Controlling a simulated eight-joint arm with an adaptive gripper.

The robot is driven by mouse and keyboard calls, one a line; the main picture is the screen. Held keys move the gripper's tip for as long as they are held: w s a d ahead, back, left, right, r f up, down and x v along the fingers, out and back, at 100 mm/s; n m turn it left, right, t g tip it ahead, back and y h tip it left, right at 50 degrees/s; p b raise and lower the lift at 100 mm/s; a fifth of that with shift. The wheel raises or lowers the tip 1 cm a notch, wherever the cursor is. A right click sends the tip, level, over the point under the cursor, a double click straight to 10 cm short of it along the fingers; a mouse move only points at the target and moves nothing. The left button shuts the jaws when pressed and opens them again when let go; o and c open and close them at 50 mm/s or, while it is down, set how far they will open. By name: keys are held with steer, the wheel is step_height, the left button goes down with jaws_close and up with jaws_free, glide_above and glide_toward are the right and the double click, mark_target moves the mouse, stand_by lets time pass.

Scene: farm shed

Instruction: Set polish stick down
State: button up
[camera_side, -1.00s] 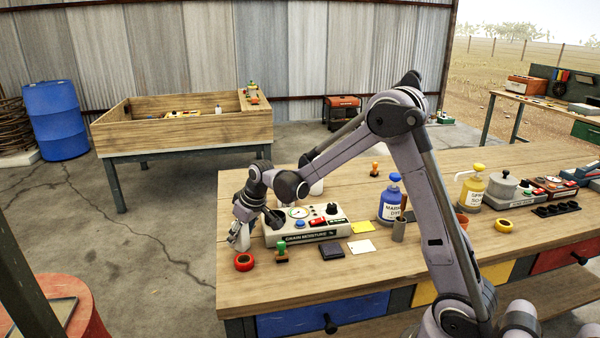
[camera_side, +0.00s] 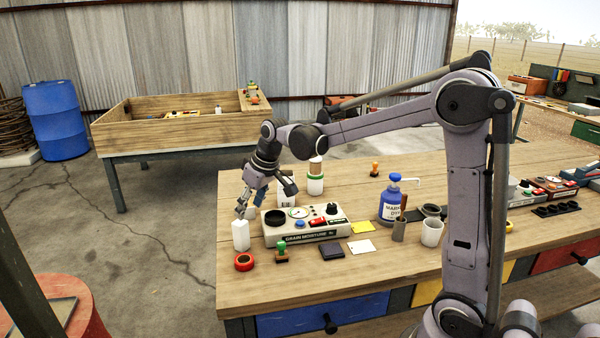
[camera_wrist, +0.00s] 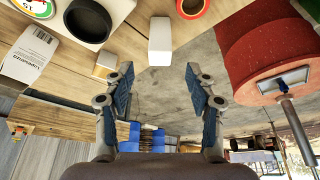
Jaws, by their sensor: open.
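The likely polish stick, a plain white block (camera_side: 240,235), stands upright on the workbench by its left edge, beside the grain moisture meter (camera_side: 303,226). It also shows in the wrist view (camera_wrist: 160,41), beyond my fingertips and apart from them. My gripper (camera_side: 262,203) is above and slightly behind the block, tilted down. In the wrist view its two blue-padded fingers (camera_wrist: 160,78) are spread with nothing between them.
A red tape roll (camera_side: 243,262) and a green-handled stamp (camera_side: 281,254) lie in front of the meter. A white printed carton (camera_wrist: 26,56) and a green-banded jar (camera_side: 315,184) stand behind it. The bench edge drops off close to the block's left.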

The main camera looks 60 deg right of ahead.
steer(key=s+a+t, duration=0.1)
steer(key=s+a, duration=0.3)
steer(key=s, duration=0.6)
steer(key=s+a+t, duration=0.1)
steer(key=s+a, duration=0.4)
steer(key=s, duration=0.5)
steer(key=shift+s+t, duration=0.3)
